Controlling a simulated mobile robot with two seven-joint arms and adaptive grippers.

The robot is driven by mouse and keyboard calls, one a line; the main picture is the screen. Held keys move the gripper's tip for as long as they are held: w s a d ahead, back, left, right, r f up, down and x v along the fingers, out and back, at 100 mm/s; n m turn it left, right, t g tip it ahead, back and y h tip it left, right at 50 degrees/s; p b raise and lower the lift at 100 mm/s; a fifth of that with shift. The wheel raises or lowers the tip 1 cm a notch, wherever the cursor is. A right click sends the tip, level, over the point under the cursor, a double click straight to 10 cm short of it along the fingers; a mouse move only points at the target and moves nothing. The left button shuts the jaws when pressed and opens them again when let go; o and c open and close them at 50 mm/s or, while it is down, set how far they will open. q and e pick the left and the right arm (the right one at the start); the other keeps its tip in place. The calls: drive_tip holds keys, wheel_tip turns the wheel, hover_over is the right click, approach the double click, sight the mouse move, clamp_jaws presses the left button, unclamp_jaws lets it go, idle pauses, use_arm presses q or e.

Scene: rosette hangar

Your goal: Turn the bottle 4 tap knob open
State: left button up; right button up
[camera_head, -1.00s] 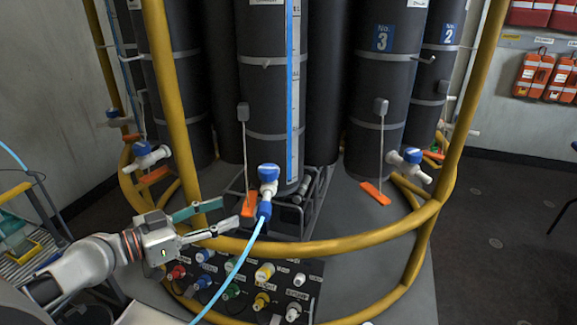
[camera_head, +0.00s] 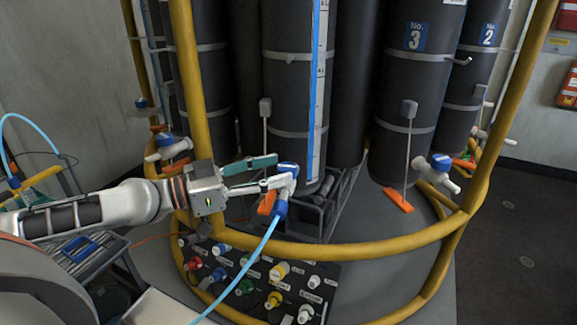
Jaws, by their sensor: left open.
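A dark bottle (camera_head: 285,90) with a blue level strip stands at the front centre, left of the No. 3 bottle (camera_head: 398,135); its own number is not in view. At its foot is a white tap with a blue knob (camera_head: 287,168), with a blue hose (camera_head: 250,265) running down from it. My left gripper (camera_head: 275,171) comes in from the left and is open. Its fingertips reach the knob's left side, one at the knob's height and one by the white tap body; I cannot tell if they touch. My right gripper is not in view.
A yellow rail (camera_head: 350,248) curves around the bottles, with a yellow post (camera_head: 190,90) behind my left wrist. A panel of coloured connectors (camera_head: 262,290) lies below. An orange tag (camera_head: 267,203) hangs beside the tap. Another tap (camera_head: 440,163) is at the right.

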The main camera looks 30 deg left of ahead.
sight(288, 166)
use_arm(q)
drive_tip(key=shift+w+d+r+p, duration=0.15)
drive_tip(key=shift+w+d+p, duration=0.2)
drive_tip(key=shift+w, duration=0.5)
drive_tip(key=shift+w+d+p, duration=0.35)
drive_tip(key=shift+w+p, duration=0.05)
drive_tip(key=shift+w, duration=0.05)
drive_tip(key=shift+w+d, duration=0.35)
drive_tip(key=shift+f, duration=0.2)
drive_tip(key=shift+c, duration=0.5)
